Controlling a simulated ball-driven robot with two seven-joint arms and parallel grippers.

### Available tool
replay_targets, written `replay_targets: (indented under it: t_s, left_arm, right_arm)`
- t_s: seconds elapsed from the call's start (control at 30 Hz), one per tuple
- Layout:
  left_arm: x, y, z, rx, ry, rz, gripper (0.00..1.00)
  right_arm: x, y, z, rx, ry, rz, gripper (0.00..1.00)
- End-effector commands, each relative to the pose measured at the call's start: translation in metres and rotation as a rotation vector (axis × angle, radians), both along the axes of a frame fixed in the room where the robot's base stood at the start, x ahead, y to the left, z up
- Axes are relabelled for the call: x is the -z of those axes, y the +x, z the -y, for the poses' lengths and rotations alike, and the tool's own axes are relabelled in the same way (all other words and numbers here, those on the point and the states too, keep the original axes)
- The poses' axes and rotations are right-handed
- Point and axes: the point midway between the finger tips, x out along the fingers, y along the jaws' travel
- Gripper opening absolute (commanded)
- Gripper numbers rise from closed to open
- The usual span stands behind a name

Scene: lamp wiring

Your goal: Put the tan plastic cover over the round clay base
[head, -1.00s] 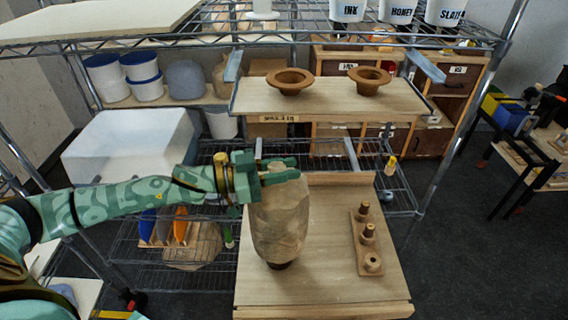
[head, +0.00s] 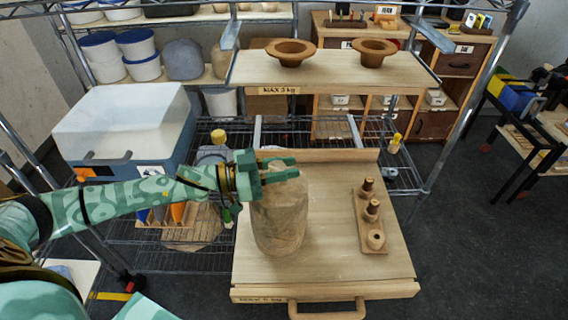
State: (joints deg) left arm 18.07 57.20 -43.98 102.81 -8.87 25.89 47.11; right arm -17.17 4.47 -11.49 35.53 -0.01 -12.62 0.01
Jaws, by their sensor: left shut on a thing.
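The tan plastic cover (head: 280,220) is a crinkled, bag-like upright shape on the wooden pull-out board (head: 330,265). My left gripper (head: 283,170) comes in from the left and is shut on the cover's top. The cover's lower edge is at or very near the board; I cannot tell whether it touches. The round clay base is not visible now; the cover hides the spot where a dark round foot showed earlier. My right gripper is not in view.
A wooden strip with several round pegs (head: 370,215) lies on the board, right of the cover. Two brown clay bowls (head: 291,52) (head: 373,52) stand on the shelf (head: 330,75) behind. A lidded bin (head: 125,125) stands at the left. The board's front right is clear.

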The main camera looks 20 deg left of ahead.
Motion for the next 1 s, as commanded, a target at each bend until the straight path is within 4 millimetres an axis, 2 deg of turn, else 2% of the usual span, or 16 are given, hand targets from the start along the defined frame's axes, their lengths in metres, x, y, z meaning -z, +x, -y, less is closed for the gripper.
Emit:
replay_targets:
  t_s: [1.0]
  left_arm:
    - [0.014,0.0,0.0,0.0,0.001,-0.001,0.0]
  right_arm:
    - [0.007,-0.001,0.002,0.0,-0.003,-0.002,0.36]
